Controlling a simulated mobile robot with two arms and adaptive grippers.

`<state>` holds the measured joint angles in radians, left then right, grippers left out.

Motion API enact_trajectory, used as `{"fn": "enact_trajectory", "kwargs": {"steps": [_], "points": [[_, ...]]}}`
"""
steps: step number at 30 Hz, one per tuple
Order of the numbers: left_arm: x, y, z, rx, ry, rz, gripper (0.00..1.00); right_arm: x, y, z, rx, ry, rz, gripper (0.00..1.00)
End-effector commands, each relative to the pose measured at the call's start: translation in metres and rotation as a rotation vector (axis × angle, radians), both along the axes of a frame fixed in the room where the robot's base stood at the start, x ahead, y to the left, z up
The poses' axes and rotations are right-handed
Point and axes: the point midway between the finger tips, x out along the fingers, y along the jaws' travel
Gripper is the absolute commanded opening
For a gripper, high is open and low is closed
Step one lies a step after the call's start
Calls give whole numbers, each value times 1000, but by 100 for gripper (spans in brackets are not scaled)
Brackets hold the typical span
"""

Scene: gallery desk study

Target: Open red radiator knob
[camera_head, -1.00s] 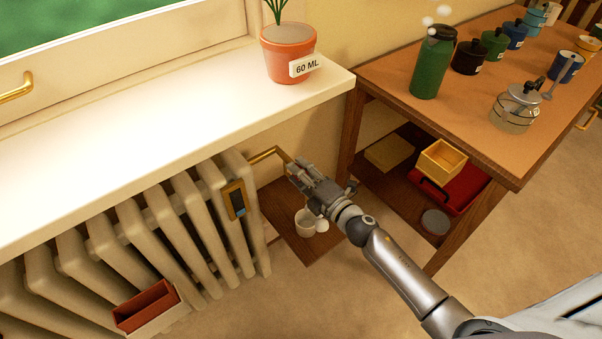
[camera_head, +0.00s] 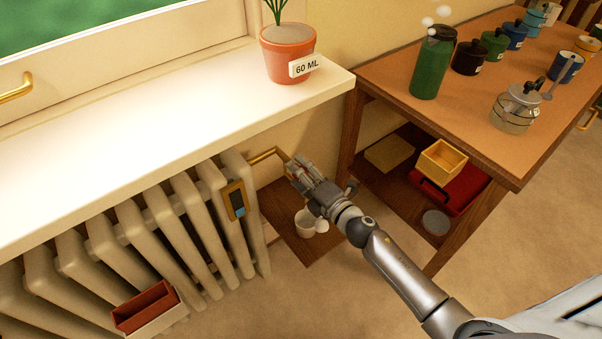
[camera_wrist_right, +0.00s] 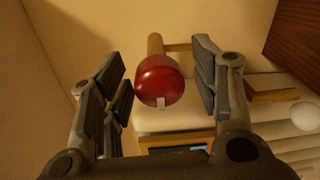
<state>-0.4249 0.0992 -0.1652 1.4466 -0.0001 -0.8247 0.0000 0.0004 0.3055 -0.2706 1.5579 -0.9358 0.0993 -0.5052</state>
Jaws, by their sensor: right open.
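The red radiator knob (camera_wrist_right: 160,80) sits at the end of a brass pipe (camera_wrist_right: 155,45) in the right wrist view, with a small white mark on its lower edge. My right gripper (camera_wrist_right: 160,90) is open, with one finger on each side of the knob. In the head view my right gripper (camera_head: 297,174) is at the end of the brass pipe (camera_head: 265,155) and mostly hides the knob. The cream radiator (camera_head: 185,235) stands to its left. My left gripper is not in view.
A white windowsill (camera_head: 150,130) with a potted plant (camera_head: 287,55) is above the radiator. A wooden table (camera_head: 440,120) stands to the right. A low wooden shelf (camera_head: 285,215) with a white cup (camera_head: 304,223) is below the gripper. A brass-framed gauge (camera_head: 234,200) hangs on the radiator.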

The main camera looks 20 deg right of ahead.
Motion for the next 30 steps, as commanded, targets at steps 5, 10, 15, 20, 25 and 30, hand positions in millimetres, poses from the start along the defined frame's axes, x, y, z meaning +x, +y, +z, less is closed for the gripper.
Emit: {"fn": "enact_trajectory", "kwargs": {"steps": [5,10,15,20,25,30], "points": [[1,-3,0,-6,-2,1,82,0,0,1,0,-1,0,56],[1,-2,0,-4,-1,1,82,-11,-5,1,0,0,-1,56],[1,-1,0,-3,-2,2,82,-37,-13,1,0,2,0,56],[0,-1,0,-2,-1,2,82,-63,-23,3,0,2,-1,56],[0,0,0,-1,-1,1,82,-88,-32,5,1,2,-1,56],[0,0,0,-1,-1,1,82,-104,-38,6,0,1,0,56]]}}
